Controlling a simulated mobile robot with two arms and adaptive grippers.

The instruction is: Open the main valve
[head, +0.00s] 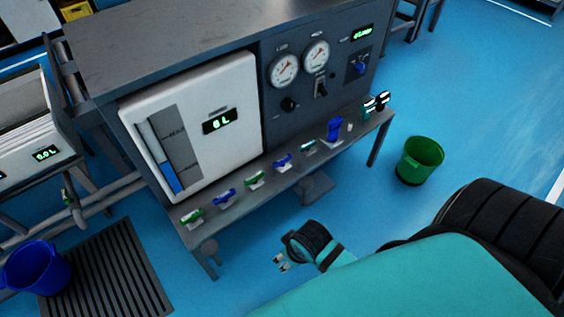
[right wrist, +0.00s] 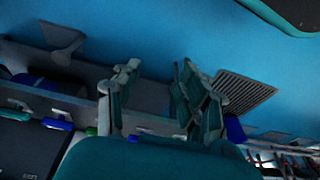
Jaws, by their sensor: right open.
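A grey test bench carries a dark control panel (head: 312,85). A small blue valve handle (head: 360,68) sits at the panel's right end, below a small green-lit display (head: 363,32). Several green and blue lever handles line the front ledge, among them a green one (head: 192,216) and a blue one (head: 283,161). Which is the main valve is not readable. My right gripper (head: 282,262) is in front of the ledge, apart from all handles. In the right wrist view its fingers (right wrist: 163,95) are spread and empty. My left gripper is out of view.
Two gauges (head: 284,69) and a black switch (head: 321,87) are on the control panel. A green bucket (head: 419,160) stands right of the bench, a blue bucket (head: 36,267) at lower left.

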